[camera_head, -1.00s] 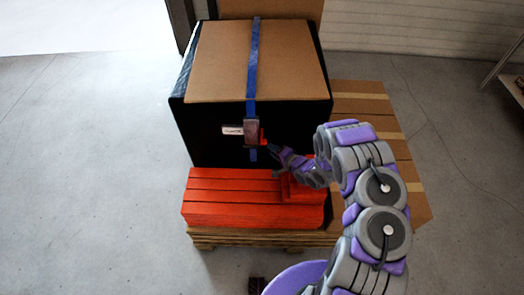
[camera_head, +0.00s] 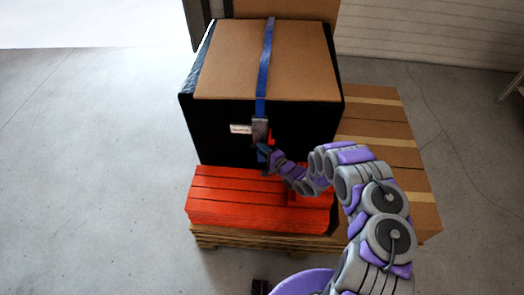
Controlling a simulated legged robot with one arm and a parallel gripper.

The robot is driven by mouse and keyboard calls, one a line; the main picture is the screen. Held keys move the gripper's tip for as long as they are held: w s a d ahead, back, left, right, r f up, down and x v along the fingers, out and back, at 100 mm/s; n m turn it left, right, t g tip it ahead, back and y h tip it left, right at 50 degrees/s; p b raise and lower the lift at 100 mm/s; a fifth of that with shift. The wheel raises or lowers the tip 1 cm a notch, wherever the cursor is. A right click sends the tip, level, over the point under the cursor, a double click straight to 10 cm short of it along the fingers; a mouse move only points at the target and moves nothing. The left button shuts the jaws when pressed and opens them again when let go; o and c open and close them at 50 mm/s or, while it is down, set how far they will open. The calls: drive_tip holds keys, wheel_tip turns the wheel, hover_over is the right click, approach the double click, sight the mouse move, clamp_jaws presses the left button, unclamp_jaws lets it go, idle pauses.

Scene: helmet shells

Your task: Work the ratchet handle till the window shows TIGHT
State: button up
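A blue strap (camera_head: 265,65) runs down over the cardboard top of a black-wrapped box (camera_head: 220,137). On the box's front face, the strap passes through a dark ratchet (camera_head: 260,129) with a red part (camera_head: 271,137) at its right side. A small white window or label (camera_head: 240,129) sits just left of the ratchet; its lettering is too small to read. My gripper (camera_head: 264,155) is at the lower edge of the ratchet, close to the red part. Its fingers are small and partly hidden, so I cannot tell whether they hold the handle.
Orange-red stacked pieces (camera_head: 235,198) lie in front of the box on a wooden pallet (camera_head: 225,238). Taped cardboard boxes (camera_head: 390,150) stand at the right behind my arm. Grey floor is clear at the left.

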drive_tip(key=shift+w+a, duration=0.15)
drive_tip(key=shift+a, duration=0.1)
clamp_jaws()
drive_tip(key=shift+f, duration=0.1)
idle(0.3)
